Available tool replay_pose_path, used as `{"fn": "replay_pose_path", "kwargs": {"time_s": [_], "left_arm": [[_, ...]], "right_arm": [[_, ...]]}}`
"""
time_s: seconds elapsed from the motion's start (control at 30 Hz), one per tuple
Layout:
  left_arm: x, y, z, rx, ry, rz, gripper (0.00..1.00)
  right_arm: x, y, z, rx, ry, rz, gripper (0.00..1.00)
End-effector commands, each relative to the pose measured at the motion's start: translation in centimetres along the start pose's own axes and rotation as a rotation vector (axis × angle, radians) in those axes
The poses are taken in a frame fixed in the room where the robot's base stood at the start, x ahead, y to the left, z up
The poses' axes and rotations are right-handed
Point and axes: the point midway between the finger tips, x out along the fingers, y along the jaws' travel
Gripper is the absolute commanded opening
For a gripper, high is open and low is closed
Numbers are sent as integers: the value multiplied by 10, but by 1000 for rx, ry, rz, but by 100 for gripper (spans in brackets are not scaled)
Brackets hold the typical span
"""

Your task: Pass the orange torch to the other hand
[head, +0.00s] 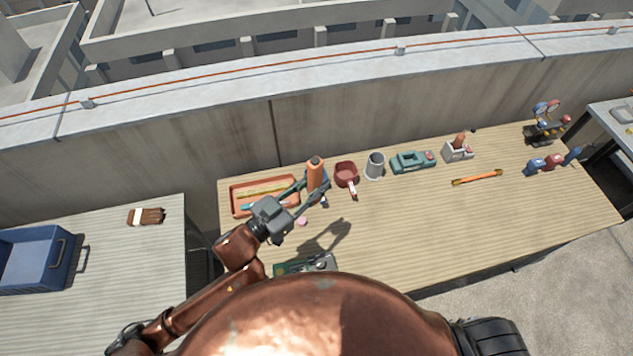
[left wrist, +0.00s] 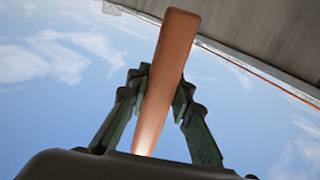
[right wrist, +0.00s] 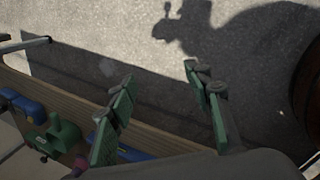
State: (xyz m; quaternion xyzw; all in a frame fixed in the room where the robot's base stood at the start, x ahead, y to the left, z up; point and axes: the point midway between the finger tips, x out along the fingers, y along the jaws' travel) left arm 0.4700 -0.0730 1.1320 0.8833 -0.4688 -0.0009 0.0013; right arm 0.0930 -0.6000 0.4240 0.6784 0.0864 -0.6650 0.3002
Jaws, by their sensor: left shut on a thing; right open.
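The orange torch (head: 315,172) is held upright by my left gripper (head: 309,190) above the back left part of the wooden table. In the left wrist view the torch (left wrist: 168,75) stands between the two green fingers of my left gripper (left wrist: 162,95), which are shut on it. Its lower end is hidden behind the gripper body. My right gripper (right wrist: 165,90) shows only in the right wrist view. Its green fingers are apart with nothing between them, over the table's edge and the floor.
On the wooden table (head: 420,230) stand an orange tray (head: 237,208), a red pot (head: 346,173), a grey cup (head: 375,165), a teal tool case (head: 411,161) and an orange-black bar (head: 477,177). A blue crate (head: 30,262) is at left. The table's middle right is clear.

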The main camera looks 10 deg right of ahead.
Motion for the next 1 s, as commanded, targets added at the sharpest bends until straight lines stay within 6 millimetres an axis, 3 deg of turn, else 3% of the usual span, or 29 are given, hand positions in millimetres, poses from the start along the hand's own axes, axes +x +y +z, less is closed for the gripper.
{"fn": "replay_pose_path", "kwargs": {"time_s": [0.03,0.3,0.5,0.7,1.0], "left_arm": [[0,0,-1,1,2,1,0],[0,0,-1,1,2,1,0],[0,0,-1,1,2,0,0],[0,0,-1,1,2,1,0],[0,0,-1,1,2,1,0]], "right_arm": [[1,-29,-9,39,12,-28,46],[-4,-160,-54,258,55,-157,46],[-15,-226,-80,382,68,-228,46],[-21,-253,-92,435,72,-259,46],[-22,-256,-93,441,73,-262,46]]}}
